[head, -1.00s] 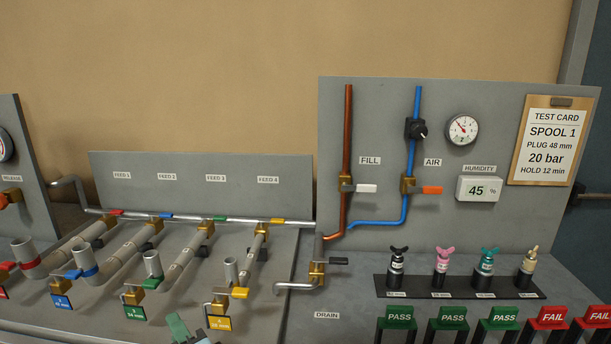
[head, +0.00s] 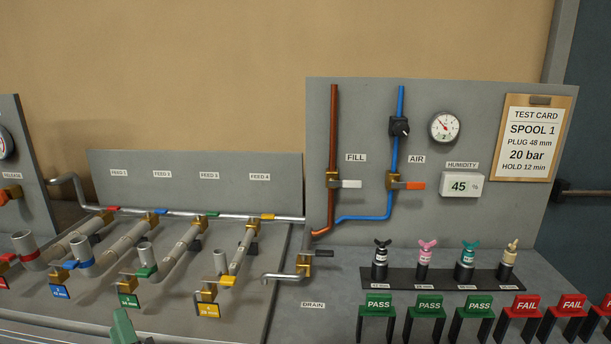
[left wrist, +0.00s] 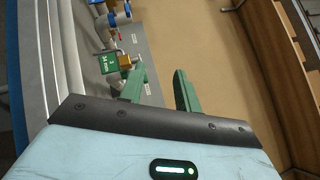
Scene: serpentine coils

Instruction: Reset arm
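My left gripper (left wrist: 160,92) shows in the left wrist view with its two green fingers apart and nothing between them. In the head view only a green part of the left gripper (head: 124,328) shows at the bottom edge, in front of the pipe bench. In the left wrist view the green 34 mm tag (left wrist: 111,62) and its pipe lie beyond the left finger, with no contact that I can make out. My right gripper is in neither view.
Feed pipes with valves, such as the yellow-tagged one (head: 207,310), spread over the left bench. A grey panel (head: 270,180) stands behind them. Plugs on a black rack (head: 420,281) and PASS and FAIL stands (head: 430,304) occupy the right bench.

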